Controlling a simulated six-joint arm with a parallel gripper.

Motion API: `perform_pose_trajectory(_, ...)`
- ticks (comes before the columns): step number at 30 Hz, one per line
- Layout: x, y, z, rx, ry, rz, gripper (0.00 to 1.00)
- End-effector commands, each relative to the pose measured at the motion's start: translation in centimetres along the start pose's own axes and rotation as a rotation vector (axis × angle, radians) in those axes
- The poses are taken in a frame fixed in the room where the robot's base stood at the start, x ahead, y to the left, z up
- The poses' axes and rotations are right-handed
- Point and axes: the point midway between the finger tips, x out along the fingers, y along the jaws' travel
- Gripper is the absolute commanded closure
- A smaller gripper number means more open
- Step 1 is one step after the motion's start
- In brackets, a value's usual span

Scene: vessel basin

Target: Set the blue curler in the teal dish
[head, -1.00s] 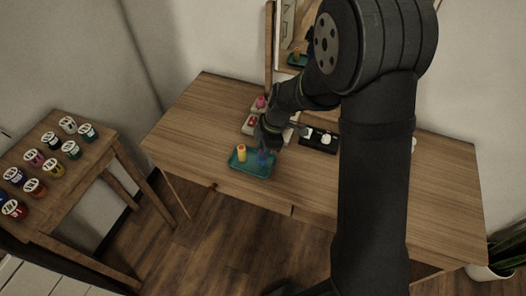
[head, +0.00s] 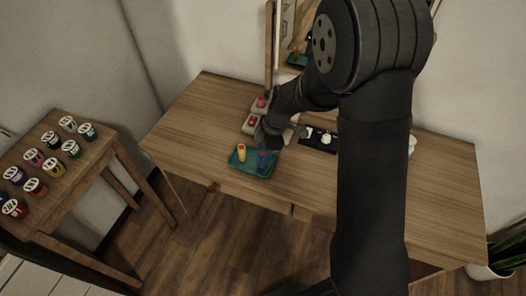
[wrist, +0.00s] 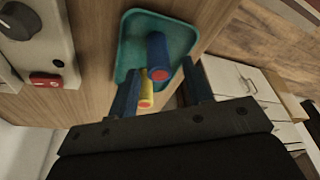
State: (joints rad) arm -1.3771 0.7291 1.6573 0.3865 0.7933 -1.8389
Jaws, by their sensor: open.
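The teal dish (head: 252,169) lies near the front edge of the wooden table; it also shows in the wrist view (wrist: 187,36). The blue curler (head: 262,159) stands in the right part of the dish; its red end faces the camera in the wrist view (wrist: 157,48). A yellow curler (head: 241,153) stands in the left part of the dish and appears between the fingers in the wrist view (wrist: 147,89). My gripper (wrist: 161,92) is open and empty, just above the dish by the blue curler. Whether a finger touches the blue curler is unclear.
Light boxes with pink and red items (head: 253,119) stand behind the dish. A black tray with white items (head: 318,140) is to the right. A side table (head: 105,158) at left holds several jars.

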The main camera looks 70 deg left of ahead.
Motion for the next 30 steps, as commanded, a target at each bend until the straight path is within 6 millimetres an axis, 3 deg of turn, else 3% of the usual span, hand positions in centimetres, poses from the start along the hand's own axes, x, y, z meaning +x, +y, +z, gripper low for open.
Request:
perform_pose_trajectory(15, -10.0, 0.1, 0.0, 0.000, 0.000, 0.004, 0.54)
perform_pose_trajectory(21, -11.5, 0.0, 0.1, 0.001, -0.001, 0.003, 0.54)
perform_pose_trajectory(30, -11.6, 0.0, 0.0, 0.001, 0.000, 0.001, 0.54)
